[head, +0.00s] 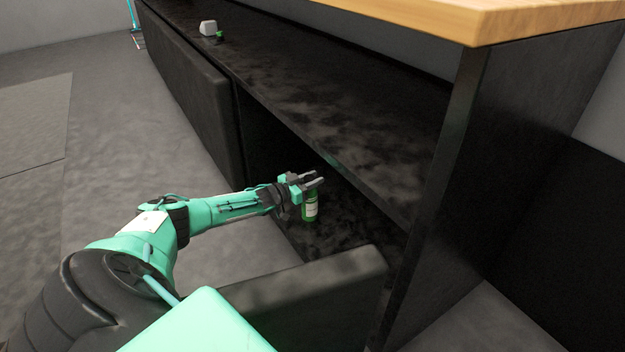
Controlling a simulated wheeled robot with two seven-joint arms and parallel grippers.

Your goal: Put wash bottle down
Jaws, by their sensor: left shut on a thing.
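The wash bottle (309,209) is green with a pale label. It is upright inside the open lower compartment of the dark cabinet (335,228). My left gripper (316,180) is shut on the upper part of the bottle, and its fingers hide the top. The bottle's base is at or just above the compartment floor; I cannot tell whether they touch. My right gripper is not in view.
An open dark door (310,292) lies in front of the compartment, close below my left arm. A dark shelf (290,95) is above the gripper. A small white and green object (209,28) stands on its far end. Open grey floor (110,130) is at left.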

